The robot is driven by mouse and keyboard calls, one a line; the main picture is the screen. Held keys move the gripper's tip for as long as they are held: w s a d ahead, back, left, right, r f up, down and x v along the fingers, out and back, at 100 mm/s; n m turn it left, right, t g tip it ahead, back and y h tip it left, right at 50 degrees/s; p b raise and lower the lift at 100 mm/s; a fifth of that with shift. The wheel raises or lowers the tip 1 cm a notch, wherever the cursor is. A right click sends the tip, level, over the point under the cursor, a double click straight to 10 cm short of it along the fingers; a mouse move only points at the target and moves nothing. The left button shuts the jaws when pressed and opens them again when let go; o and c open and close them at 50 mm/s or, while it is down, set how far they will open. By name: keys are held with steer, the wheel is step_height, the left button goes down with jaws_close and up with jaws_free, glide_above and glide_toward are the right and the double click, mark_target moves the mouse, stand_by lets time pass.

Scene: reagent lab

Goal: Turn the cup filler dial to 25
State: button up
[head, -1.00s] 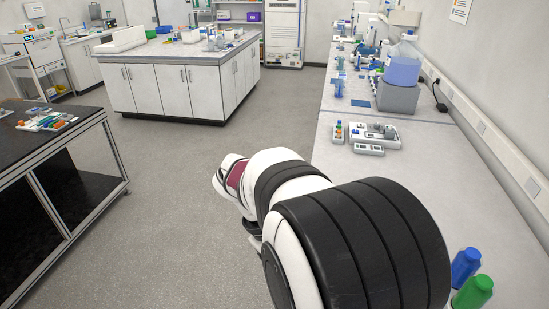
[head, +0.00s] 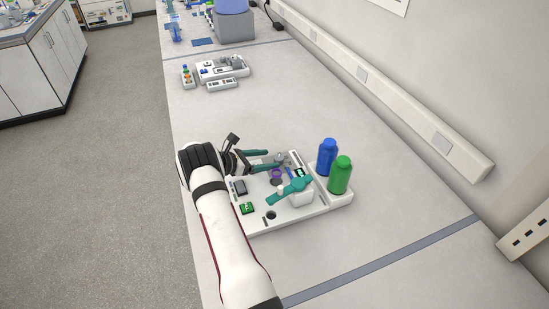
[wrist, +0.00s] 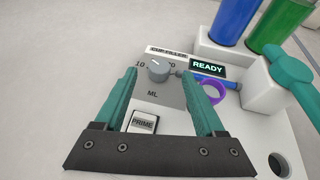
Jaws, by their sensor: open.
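The cup filler (head: 300,212) is a white panel unit on the bench. Its grey round dial (wrist: 158,71) shows in the wrist view, with a "10" at its left, a partly hidden number at its right and "ML" below. The mark on the dial seems to point to the upper left; the exact setting is too small to tell. My gripper (head: 268,160) is open over the unit, its teal fingers on either side of the dial in the wrist view, holding nothing. Contact cannot be told. A display (wrist: 208,67) reads READY; a PRIME button (wrist: 143,122) sits below the dial.
A blue bottle (head: 327,157) and a green bottle (head: 341,175) stand at the unit's right. A teal lever arm (head: 290,190) and purple ring (wrist: 212,91) are close right of the dial. Another white device (head: 222,68) sits farther back. The bench between is clear.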

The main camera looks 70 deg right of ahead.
mark_target(278, 158)
steer(key=shift+x, duration=1.95)
jaws_close()
